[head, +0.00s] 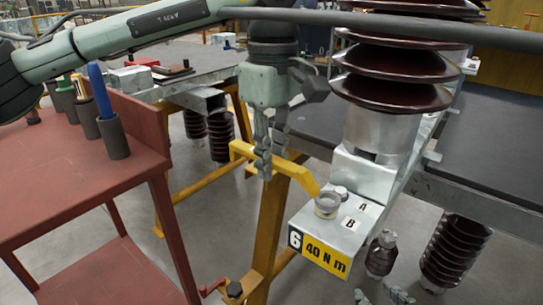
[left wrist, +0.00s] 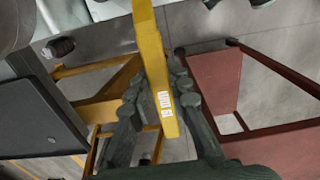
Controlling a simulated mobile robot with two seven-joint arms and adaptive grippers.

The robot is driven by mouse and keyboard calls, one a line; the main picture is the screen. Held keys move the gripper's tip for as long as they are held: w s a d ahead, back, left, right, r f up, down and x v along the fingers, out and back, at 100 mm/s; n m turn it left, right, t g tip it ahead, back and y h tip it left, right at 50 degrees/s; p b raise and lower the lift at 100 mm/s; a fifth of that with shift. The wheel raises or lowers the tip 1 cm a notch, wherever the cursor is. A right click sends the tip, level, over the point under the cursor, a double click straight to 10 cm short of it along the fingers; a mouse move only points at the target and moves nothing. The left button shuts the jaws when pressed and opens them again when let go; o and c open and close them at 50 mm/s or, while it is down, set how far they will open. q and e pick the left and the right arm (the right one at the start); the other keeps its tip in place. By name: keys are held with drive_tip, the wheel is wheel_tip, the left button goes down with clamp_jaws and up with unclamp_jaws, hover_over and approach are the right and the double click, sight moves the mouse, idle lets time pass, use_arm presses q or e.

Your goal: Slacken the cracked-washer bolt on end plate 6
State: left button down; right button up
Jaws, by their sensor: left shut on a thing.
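End plate 6 (head: 318,222) is a pale metal block with a yellow "6 / 40 N m" label, below a brown ribbed insulator. Two bolts stand on its top: a larger one (head: 327,205) by mark B and a smaller one (head: 341,192) by mark A. I cannot make out a crack in either washer. My left gripper (head: 263,168) is shut on a yellow spanner (head: 297,175), also seen in the left wrist view (left wrist: 153,60). The spanner's far end meets the bolt by B; I cannot tell if it is seated. My right gripper's fingertips (head: 380,297) show apart at the bottom edge.
A red trolley (head: 75,190) with tool holders stands at the left. A yellow-brown trestle leg (head: 268,225) stands below my left gripper. A dark bench top (head: 480,140) lies right of the insulator, and more brown insulators (head: 455,250) hang below it.

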use_arm(q)
drive_tip(key=shift+f+b, duration=0.35)
drive_tip(key=shift+f, duration=0.25)
idle(0.3)
drive_tip(key=shift+s+a+f+n+b, duration=0.1)
drive_tip(key=shift+s+a+n+b, duration=0.1)
drive_tip(key=shift+s+n+b, duration=0.15)
drive_tip(key=s+n+b, duration=0.5)
drive_tip(key=s+n, duration=0.4)
drive_tip(key=n, duration=0.2)
drive_tip(key=shift+s+a, duration=0.25)
drive_tip(key=shift+s, duration=0.05)
drive_tip(key=shift+r, duration=0.2)
drive_tip(key=shift+r+p, duration=0.65)
drive_tip(key=shift+r, duration=0.35)
